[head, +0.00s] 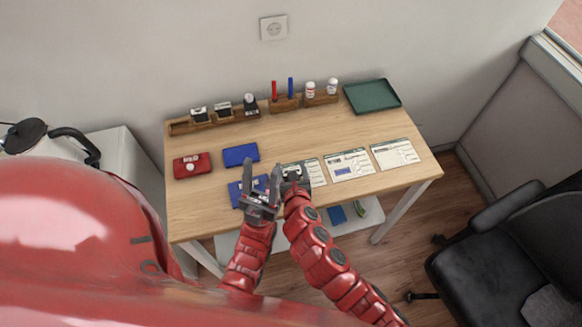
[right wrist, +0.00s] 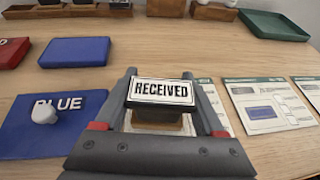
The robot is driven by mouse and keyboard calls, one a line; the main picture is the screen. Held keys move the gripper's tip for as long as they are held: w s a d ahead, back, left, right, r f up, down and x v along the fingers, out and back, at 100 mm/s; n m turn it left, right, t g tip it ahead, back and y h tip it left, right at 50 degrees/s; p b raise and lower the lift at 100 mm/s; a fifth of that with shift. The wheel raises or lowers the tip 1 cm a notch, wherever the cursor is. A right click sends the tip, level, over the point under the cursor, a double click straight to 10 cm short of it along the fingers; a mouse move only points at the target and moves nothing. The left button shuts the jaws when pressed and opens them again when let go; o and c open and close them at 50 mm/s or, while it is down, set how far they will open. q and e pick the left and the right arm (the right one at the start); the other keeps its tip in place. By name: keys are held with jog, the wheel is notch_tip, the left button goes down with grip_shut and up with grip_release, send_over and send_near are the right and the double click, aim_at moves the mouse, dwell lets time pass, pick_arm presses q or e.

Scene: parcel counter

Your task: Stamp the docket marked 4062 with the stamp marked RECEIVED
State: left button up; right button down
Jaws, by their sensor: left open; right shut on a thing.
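My right gripper (head: 294,176) is shut on the RECEIVED stamp, whose label (right wrist: 160,92) faces the right wrist camera. It is over the left docket's near left part; I cannot tell the height. My left gripper (head: 262,192) is open beside it, over the blue case lettered BLUE (right wrist: 25,132). Three dockets lie in a row: left (head: 314,173), partly hidden, middle (head: 360,168) and right (head: 395,154). The middle one bears a blue rectangle (right wrist: 262,112). Their numbers are too small to read. A plain blue slab (head: 240,154) lies behind the BLUE case.
A red case (head: 192,166) with a pale knob lies at the left. A wooden rack (head: 180,127) along the back holds several stamps, with a bare left end. Pens, small bottles (head: 310,89) and a green tray (head: 372,96) stand further right. The table's middle is clear.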

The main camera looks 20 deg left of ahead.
jog(key=shift+f+b, duration=0.3)
jog(key=shift+f, duration=0.1)
dwell(0.5)
notch_tip(320, 180, up, 6)
jog(key=p, duration=0.5)
jog(key=shift+p, duration=0.35)
dwell(0.4)
